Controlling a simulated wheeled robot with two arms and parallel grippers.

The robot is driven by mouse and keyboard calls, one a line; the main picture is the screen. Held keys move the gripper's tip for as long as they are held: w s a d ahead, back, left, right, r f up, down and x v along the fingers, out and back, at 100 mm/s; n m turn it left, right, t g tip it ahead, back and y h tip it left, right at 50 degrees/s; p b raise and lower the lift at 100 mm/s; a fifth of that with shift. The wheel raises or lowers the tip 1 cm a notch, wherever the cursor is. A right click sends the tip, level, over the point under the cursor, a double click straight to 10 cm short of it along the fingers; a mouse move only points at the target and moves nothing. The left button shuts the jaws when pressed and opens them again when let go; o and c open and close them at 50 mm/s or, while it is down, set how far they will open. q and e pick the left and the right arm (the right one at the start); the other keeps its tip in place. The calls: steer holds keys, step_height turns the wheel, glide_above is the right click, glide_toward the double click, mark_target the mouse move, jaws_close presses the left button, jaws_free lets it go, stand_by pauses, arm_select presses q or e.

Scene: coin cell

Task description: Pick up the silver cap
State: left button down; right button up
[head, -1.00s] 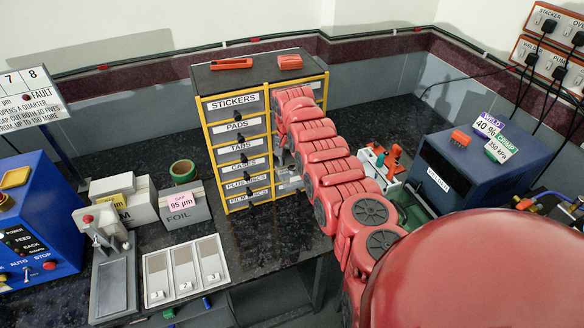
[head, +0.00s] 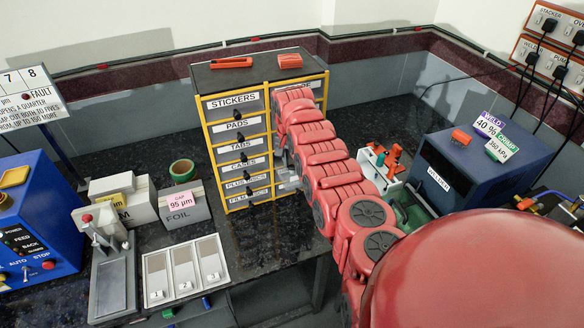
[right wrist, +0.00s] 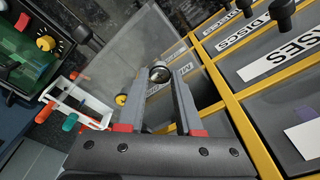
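In the right wrist view, a small round silvery piece with a dark centre (right wrist: 160,73), which looks like the silver cap, shows between the fingertips of my right gripper. The right gripper (right wrist: 162,80) is open, with a finger on each side of the piece and narrow gaps that look clear. I cannot tell how far beyond the fingertips it lies. In the head view, the right gripper (head: 287,186) points down beside the front of the drawer cabinet, partly hidden by my red arm. I cannot make out the cap there. My left gripper is not in view.
The yellow-framed drawer cabinet (head: 262,150) stands close beside the right gripper. A white rack with orange-handled tools (head: 382,163) and the blue welder (head: 470,165) stand to the right. A foil box (head: 183,207), green tape and a three-part tray (head: 184,268) stand to the left.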

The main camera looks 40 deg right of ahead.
steer(key=shift+c, duration=0.6)
steer(key=shift+r, duration=0.15)
